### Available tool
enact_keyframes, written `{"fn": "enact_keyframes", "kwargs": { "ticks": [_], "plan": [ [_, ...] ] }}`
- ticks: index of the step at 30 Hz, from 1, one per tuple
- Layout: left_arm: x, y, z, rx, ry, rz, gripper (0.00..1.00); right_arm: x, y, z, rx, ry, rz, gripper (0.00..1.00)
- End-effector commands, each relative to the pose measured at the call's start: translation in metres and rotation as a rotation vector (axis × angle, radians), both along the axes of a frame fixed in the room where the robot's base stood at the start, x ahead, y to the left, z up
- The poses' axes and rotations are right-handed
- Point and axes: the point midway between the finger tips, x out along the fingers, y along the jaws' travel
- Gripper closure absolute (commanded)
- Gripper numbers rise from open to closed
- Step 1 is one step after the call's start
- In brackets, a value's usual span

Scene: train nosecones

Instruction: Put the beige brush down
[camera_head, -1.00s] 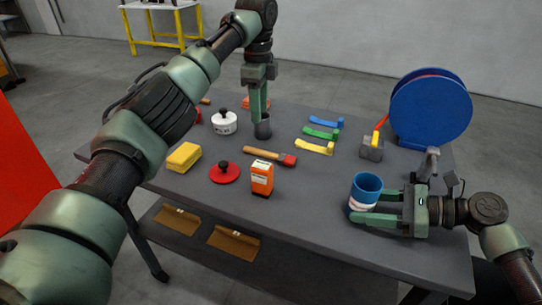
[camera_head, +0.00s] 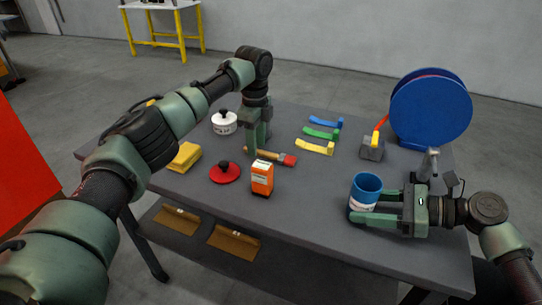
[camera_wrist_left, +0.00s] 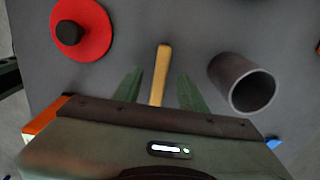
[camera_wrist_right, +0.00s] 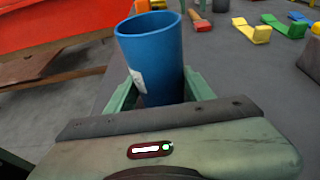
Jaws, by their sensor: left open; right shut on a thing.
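The beige brush (camera_head: 277,156), with a pale wooden handle and a red end, lies on the table (camera_head: 315,215). My left gripper (camera_head: 257,148) is open and points down over the handle. In the left wrist view the handle (camera_wrist_left: 161,72) shows between the two open fingers, and its near end is hidden by the gripper body. I cannot tell how far above the table the fingers are. My right gripper (camera_head: 368,207) is shut on a blue cup (camera_head: 367,184) with a white label, at the table's front right. The cup also shows upright in the right wrist view (camera_wrist_right: 153,55).
A dark grey cup (camera_wrist_left: 243,84) stands beside the brush. An orange box (camera_head: 262,179), a red lid (camera_head: 224,173) and a yellow sponge (camera_head: 185,157) are near the front. Several coloured clips and a blue reel (camera_head: 430,107) are to the right. Front centre-right is clear.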

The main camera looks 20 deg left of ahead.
Motion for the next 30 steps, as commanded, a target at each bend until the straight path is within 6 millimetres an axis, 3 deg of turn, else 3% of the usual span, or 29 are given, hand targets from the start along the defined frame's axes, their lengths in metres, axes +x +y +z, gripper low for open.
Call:
{"fn": "enact_keyframes", "kwargs": {
  "ticks": [3, 10, 15, 25, 30],
  "plan": [
    [0.000, 0.000, -0.010, 0.000, 0.001, 0.000, 0.58, 0.000, 0.000, 0.000, 0.000, 0.000, 0.000, 0.70],
    [0.000, -0.001, -0.011, -0.001, -0.001, 0.000, 0.58, 0.000, 0.000, 0.000, 0.000, 0.000, 0.000, 0.70],
    [0.000, -0.001, -0.011, 0.000, -0.001, 0.000, 1.00, 0.000, 0.000, 0.000, 0.000, 0.000, 0.000, 0.70],
    [0.000, -0.001, -0.009, -0.001, -0.001, -0.001, 1.00, 0.000, 0.000, 0.000, 0.000, 0.000, 0.000, 0.70],
    [0.001, -0.001, 0.013, -0.001, -0.004, -0.001, 1.00, 0.000, 0.000, 0.000, 0.000, 0.000, 0.000, 0.70]
  ]
}}
